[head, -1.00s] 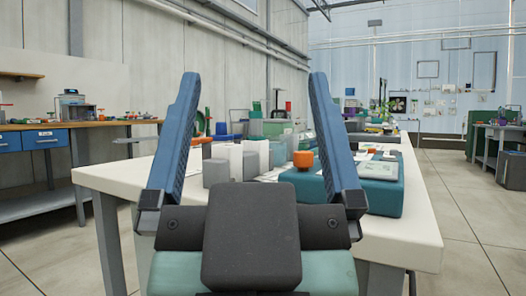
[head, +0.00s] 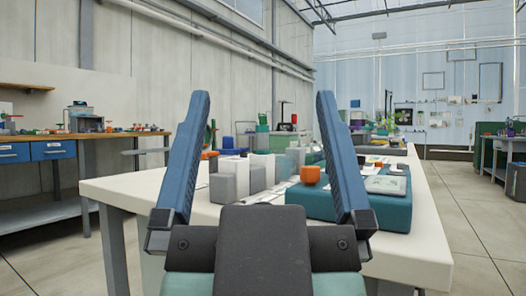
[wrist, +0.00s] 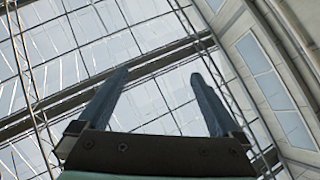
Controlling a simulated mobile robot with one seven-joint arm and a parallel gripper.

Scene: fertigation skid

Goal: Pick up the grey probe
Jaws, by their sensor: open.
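My gripper (head: 262,160) is open and empty, its two blue fingers pointing up in front of the table in the head view. In the wrist view my gripper (wrist: 155,100) shows against the glazed roof, with nothing between its fingers. I cannot pick out the grey probe for certain in either view. Grey and white blocks (head: 230,180) stand on the table behind the fingers, and part of the table top is hidden by my gripper.
The white table (head: 125,190) runs away from me. A teal case (head: 390,212) sits on its right side, with an orange cup-like object (head: 310,175) by it. A wooden workbench (head: 110,136) stands at the left. Open floor lies to the right.

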